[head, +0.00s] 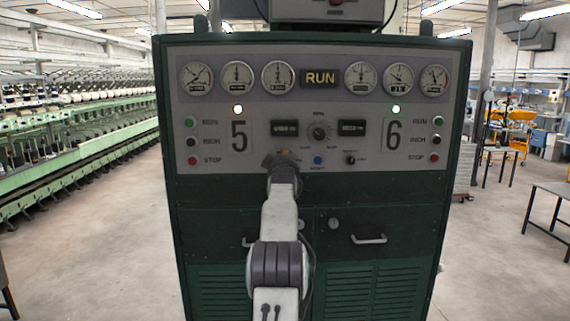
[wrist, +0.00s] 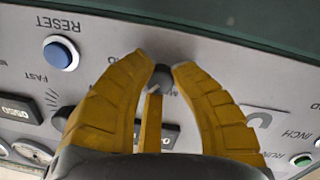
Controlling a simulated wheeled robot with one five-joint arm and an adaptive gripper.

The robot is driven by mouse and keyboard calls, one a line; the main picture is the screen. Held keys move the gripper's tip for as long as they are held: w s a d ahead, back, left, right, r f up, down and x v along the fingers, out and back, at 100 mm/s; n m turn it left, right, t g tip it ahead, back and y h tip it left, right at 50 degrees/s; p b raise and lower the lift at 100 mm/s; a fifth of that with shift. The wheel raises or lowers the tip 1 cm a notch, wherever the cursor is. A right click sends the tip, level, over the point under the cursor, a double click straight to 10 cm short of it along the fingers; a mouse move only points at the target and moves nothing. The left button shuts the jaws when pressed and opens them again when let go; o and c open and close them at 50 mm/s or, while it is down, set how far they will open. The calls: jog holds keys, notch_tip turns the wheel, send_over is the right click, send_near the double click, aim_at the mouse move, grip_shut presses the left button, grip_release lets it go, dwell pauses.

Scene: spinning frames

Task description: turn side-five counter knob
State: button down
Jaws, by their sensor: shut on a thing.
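The side-five counter knob (wrist: 163,77) is a small dark knob on the grey panel, between the tips of my yellow gripper (wrist: 160,70) in the wrist view. My gripper is shut on it, one finger on each side. In the head view my gripper (head: 282,160) reaches the panel below the left counter display (head: 285,128) and hides the knob. The knob's pointer direction cannot be told. The large 5 (head: 239,136) marks this side.
The blue reset button (wrist: 61,53) is close beside my gripper. A larger speed knob (head: 319,132) sits above it, and the side-six knob (head: 350,158) to the right. The side-five stop button (head: 192,160) is at the left. Open floor lies around the cabinet (head: 398,200).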

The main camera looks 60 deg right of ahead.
jog(key=shift+r, duration=0.1)
jog(key=c, duration=1)
grip_release()
jog(key=shift+c, duration=0.2)
jog(key=shift+w, duration=0.1)
jog(key=shift+a, duration=0.1)
jog(key=v, duration=1.2)
jog(key=shift+o, duration=0.4)
